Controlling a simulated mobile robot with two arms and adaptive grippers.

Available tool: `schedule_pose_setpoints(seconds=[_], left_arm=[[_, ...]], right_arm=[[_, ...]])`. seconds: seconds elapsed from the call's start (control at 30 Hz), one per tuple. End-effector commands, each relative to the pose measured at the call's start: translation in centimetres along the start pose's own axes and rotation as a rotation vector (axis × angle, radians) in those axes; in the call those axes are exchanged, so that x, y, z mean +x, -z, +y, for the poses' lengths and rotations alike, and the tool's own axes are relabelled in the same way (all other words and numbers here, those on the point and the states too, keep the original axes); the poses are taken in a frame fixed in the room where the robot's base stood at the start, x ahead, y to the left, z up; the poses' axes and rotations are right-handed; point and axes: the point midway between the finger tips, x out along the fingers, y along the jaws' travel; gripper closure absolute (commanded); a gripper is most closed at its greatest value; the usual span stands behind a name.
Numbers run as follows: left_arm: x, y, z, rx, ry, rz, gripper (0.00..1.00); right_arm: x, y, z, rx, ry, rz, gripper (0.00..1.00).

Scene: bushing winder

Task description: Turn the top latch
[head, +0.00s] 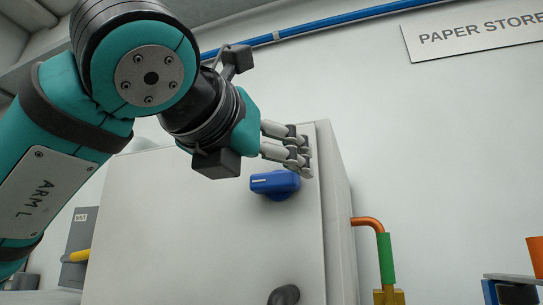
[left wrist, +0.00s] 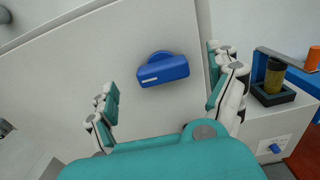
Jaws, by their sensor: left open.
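The top latch is a blue knob (head: 275,183) on the front of a pale grey cabinet door (head: 190,225), near its upper right edge. Its handle lies roughly level, with a short white mark at its left end. My left gripper (head: 302,150) is just above and in front of the latch in the head view. In the left wrist view the open left gripper (left wrist: 165,95) has a finger on each side, and the blue latch (left wrist: 162,69) shows between and beyond them. I see no contact with it. My right gripper is not in view.
A dark lower knob (head: 284,295) sits on the same door. A copper pipe with a green sleeve (head: 386,258) runs beside the cabinet's right side. A shelf with an orange item (head: 536,258) stands at the far right. The wall between is clear.

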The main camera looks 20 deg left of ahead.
Motion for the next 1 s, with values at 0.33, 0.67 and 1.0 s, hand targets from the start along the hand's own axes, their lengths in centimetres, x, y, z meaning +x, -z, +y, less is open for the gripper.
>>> schedule_pose_setpoints(seconds=[0.33, 0.67, 1.0], left_arm=[[3.8, -0.1, 0.0, 0.0, 0.001, 0.001, 0.1], [4.0, 0.1, 0.0, 0.0, 0.001, 0.001, 0.15], [3.9, 0.0, 0.0, 0.0, 0.001, 0.001, 0.59]], right_arm=[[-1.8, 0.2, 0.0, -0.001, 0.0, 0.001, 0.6], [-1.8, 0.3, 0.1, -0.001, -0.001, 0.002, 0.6], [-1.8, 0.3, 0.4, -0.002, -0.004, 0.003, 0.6]])
